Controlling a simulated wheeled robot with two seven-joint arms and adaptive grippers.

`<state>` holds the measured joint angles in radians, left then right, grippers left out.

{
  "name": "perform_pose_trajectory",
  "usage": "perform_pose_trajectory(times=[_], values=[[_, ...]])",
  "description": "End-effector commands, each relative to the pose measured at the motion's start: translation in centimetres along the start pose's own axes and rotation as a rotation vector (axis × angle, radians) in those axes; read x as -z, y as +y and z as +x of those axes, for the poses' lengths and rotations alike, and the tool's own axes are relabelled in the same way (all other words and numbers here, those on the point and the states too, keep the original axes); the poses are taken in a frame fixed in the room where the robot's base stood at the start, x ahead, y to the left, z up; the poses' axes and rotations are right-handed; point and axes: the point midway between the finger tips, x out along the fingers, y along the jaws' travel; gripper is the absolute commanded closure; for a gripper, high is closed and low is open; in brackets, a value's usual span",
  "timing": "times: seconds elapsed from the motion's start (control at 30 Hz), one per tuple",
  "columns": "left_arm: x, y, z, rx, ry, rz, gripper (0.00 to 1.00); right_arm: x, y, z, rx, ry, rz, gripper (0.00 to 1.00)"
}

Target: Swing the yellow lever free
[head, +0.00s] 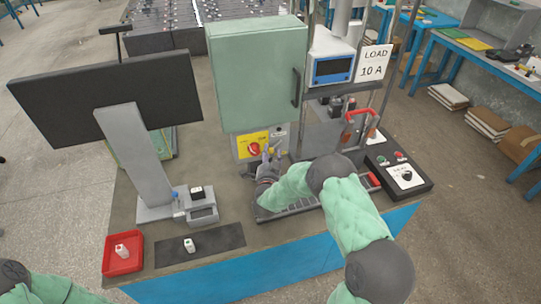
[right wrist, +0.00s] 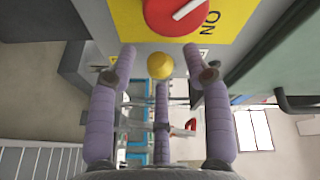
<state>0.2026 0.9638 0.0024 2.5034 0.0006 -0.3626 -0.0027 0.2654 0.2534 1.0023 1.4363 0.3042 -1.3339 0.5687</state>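The yellow lever shows in the right wrist view as a rounded yellow tip (right wrist: 160,66), end-on below a red rotary switch (right wrist: 178,14) on a yellow plate. In the head view, a small yellow bit (head: 271,150) shows beside the plate, partly hidden by my right gripper (head: 268,158). In the right wrist view, my right gripper (right wrist: 160,62) is open, its purple fingers spread to both sides of the yellow tip, with no clear contact. The lever's length is not visible. My left arm shows at the lower left, its gripper out of view.
A green cabinet (head: 258,75) stands above the switch plate. A red-handled device (head: 362,122) and a black button box (head: 398,174) are to the right. A monitor (head: 105,98), a red tray (head: 122,262) and a dark mat (head: 222,240) are to the left.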

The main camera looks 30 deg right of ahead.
Motion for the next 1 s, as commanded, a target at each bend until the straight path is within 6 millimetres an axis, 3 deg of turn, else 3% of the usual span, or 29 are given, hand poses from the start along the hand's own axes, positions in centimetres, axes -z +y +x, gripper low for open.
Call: perform_pose_trajectory(times=[0.03,0.17,0.57,1.0], values=[[0.0,0.0,0.0,0.0,0.0,0.0,0.54,0.0,0.0,0.0,0.0,0.0,0.0,0.64],[0.0,0.0,0.0,0.0,0.0,0.0,0.54,0.0,0.0,0.0,0.0,0.0,0.0,1.0],[0.0,-0.3,0.8,0.0,0.0,0.0,0.54,-0.1,0.4,0.0,0.012,0.01,-0.036,1.0],[0.2,-2.1,5.8,0.0,0.0,0.0,0.54,-0.4,2.7,0.4,0.105,0.074,-0.332,1.0]])
